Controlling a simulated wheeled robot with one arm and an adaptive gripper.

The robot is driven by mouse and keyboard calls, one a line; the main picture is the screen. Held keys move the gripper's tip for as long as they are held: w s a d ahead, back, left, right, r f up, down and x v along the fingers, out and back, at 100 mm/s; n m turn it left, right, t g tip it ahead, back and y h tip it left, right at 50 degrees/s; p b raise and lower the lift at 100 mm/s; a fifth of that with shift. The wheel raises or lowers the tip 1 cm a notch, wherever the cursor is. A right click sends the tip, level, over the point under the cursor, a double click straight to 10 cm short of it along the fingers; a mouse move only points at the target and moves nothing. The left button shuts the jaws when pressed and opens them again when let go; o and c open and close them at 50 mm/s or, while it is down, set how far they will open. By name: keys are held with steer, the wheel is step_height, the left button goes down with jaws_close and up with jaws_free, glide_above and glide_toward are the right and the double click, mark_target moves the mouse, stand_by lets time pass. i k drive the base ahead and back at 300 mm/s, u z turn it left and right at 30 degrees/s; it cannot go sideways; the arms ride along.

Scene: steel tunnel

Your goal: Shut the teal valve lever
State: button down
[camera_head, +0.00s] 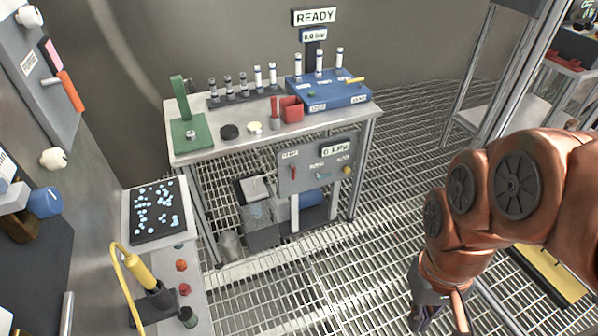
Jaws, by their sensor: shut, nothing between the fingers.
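I cannot make out a teal valve lever for certain. A small pale blue piece (323,175) sits on the grey panel (310,157) under the bench, but it is too small to tell whether it is a lever. My gripper (424,312) is at the bottom edge, right of centre, below my copper-coloured arm. It is shut and empty, partly cut off by the frame, and well apart from the panel.
The steel bench (240,147) carries a green stand (189,132), a vial rack (240,98), a red bin (291,109) and a blue unit (326,92). At left are an orange handle (70,91) and a blue knob (45,202). The grated floor (330,270) is open before the bench.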

mark_target(319, 178)
steer(key=u, duration=0.85)
steer(key=i, duration=1.5)
